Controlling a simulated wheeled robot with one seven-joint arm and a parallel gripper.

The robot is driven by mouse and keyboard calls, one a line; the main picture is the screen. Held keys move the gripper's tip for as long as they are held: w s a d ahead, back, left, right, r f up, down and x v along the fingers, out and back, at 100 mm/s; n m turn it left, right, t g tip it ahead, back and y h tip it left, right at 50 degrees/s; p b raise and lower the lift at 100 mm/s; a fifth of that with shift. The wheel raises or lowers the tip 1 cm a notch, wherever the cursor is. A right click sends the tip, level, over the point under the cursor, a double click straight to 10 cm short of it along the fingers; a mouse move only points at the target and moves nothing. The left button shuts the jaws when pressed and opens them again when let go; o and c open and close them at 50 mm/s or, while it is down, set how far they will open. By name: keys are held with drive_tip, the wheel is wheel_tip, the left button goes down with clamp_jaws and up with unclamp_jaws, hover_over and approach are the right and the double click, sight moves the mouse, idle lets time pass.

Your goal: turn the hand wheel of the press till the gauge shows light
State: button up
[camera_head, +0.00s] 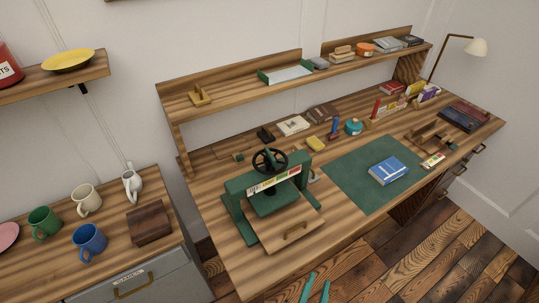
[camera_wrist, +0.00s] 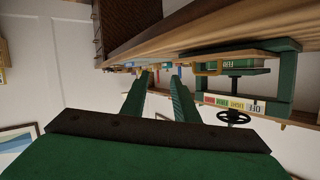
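The press (camera_head: 237,188) is a green frame on a wooden base at the desk's front left. Its black spoked hand wheel (camera_head: 269,161) sits on top. A gauge strip (camera_head: 274,181) with coloured fields runs along the crossbar; its reading is too small to tell. The wrist view is upside down and shows the press (camera_wrist: 287,75), the wheel (camera_wrist: 234,118) and the gauge (camera_wrist: 228,103) at right. My gripper (camera_head: 319,278) is in front of the desk, apart from the press. Its fingers stand apart and empty in the wrist view (camera_wrist: 160,74).
A blue book (camera_head: 388,171) lies on a green mat (camera_head: 345,180) right of the press. A wooden block (camera_head: 149,222) and several mugs stand on the left cabinet (camera_head: 120,262). A shelf (camera_head: 235,98) runs above the desk. The floor in front is clear.

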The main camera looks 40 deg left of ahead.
drive_tip(key=w+a+r+n+y, duration=0.2)
drive_tip(key=w+a+r+y, duration=0.15)
drive_tip(key=w+a, duration=0.35)
drive_tip(key=n+g+y, duration=0.5)
drive_tip(key=n+g, duration=0.2)
drive_tip(key=n, duration=0.3)
approach(271, 154)
drive_tip(key=x, duration=1)
drive_tip(key=shift+a+f, duration=0.1)
drive_tip(key=shift+a, duration=0.1)
clamp_jaws()
